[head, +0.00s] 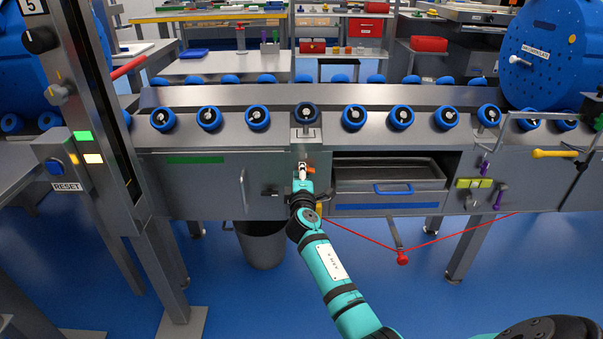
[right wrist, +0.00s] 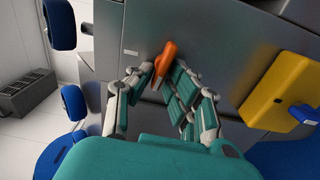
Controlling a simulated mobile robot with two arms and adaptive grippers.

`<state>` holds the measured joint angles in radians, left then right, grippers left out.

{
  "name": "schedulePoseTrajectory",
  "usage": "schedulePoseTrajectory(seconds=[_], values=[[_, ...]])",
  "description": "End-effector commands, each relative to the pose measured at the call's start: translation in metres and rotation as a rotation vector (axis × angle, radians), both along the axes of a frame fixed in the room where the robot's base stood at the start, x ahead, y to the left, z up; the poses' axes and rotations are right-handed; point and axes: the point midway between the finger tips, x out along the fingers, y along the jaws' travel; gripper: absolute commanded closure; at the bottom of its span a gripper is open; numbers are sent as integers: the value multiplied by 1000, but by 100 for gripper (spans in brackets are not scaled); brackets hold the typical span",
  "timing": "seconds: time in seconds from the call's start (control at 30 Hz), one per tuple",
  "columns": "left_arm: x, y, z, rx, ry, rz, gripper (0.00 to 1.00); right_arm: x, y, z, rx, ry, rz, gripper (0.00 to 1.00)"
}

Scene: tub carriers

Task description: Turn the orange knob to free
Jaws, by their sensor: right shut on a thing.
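The orange knob (head: 309,169) sits on the grey front panel of the roller bench, just left of the drawer opening. In the right wrist view the knob (right wrist: 164,62) is a short orange bar, tilted, standing out from the metal panel. My right gripper (head: 303,173) is at the knob, its arm reaching up from the lower right. In the right wrist view its fingers (right wrist: 160,85) are shut on the knob from both sides and hide part of it. Any marking for free cannot be read. My left gripper is not in view.
A drawer (head: 392,176) with a blue handle lies right of the knob, and a cabinet door (head: 210,185) lies left. A red cord with a red handle (head: 402,258) hangs below. A dark bin (head: 262,245) stands underneath. A yellow block (right wrist: 285,90) shows beside the fingers.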

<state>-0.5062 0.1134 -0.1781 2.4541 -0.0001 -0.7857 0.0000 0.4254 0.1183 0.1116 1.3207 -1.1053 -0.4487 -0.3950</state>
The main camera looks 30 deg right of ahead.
Motion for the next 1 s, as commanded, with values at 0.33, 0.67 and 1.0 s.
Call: schedulePoseTrajectory(seconds=[0.33, 0.67, 1.0], values=[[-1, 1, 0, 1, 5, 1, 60, -1, -4, 3, -14, 3, -7, 100], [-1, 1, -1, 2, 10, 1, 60, -1, -4, 3, -22, 8, -6, 100], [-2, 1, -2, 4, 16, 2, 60, 0, -4, 3, -31, 13, -6, 100]])
